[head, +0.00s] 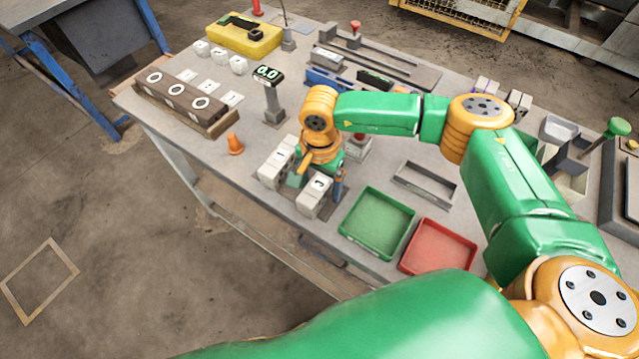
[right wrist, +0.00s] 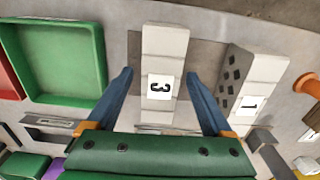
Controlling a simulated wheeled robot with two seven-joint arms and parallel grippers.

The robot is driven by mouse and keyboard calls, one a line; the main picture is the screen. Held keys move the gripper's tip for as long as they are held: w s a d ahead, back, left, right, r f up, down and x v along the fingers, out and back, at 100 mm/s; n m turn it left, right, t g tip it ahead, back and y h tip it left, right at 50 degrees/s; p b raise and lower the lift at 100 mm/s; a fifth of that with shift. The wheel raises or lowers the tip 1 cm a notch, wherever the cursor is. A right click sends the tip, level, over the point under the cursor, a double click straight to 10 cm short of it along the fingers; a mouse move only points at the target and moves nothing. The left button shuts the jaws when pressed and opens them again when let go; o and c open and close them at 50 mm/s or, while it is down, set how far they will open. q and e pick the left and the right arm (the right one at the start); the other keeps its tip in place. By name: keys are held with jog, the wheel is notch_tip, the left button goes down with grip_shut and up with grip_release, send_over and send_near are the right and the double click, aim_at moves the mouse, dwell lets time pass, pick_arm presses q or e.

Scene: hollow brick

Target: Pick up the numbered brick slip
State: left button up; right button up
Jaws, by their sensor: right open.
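A pale grey brick slip with a "3" label (right wrist: 160,50) lies between the two blue fingers of my right gripper (right wrist: 163,106) in the right wrist view. The fingers are open, one on each side, with visible gaps to the brick. In the head view this brick (head: 311,204) is beneath my right gripper (head: 318,181) and partly hidden by it. A second brick with a "1" label (right wrist: 246,85) stands beside it; it also shows in the head view (head: 274,170). My left gripper is not in view.
A green tray (head: 346,232) and a red tray (head: 405,268) stand to the right of the bricks.

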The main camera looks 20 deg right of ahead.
jog(key=shift+r, duration=0.1)
grip_shut()
